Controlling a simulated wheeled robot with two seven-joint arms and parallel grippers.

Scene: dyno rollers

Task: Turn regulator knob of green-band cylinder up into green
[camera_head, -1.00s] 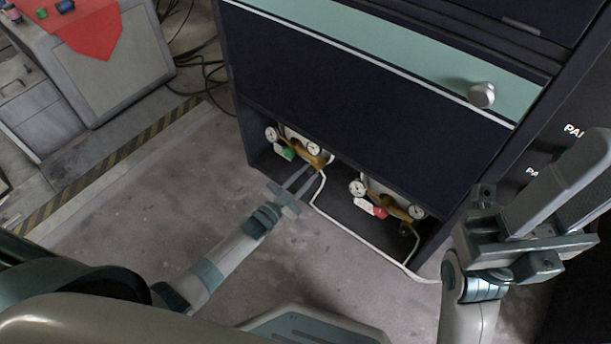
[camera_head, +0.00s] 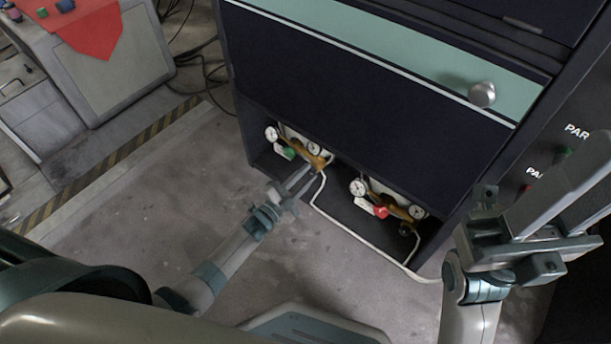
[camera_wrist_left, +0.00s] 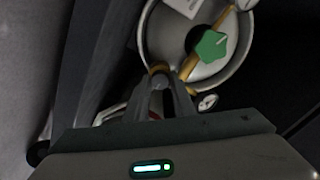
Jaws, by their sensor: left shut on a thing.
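The green-band cylinder is in the left bay under the cabinet. Its green star-shaped valve handle (camera_head: 288,153) also shows in the left wrist view (camera_wrist_left: 211,46), above the round cylinder top (camera_wrist_left: 158,30). Its brass regulator (camera_head: 316,160) carries two white gauges, one at the left (camera_head: 271,133) and one nearer the regulator body (camera_head: 314,149). My left gripper (camera_head: 312,172) reaches in from the front, its fingers shut on the regulator knob (camera_wrist_left: 158,69). The fingers mostly hide the knob, and I cannot read the needle. My right gripper (camera_head: 590,185) is open and empty at the right.
A second cylinder's regulator (camera_head: 398,211) with a red valve handle (camera_head: 380,212) stands in the right bay. The dark cabinet (camera_head: 350,105) overhangs both bays. The floor (camera_head: 130,200) at the left is clear.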

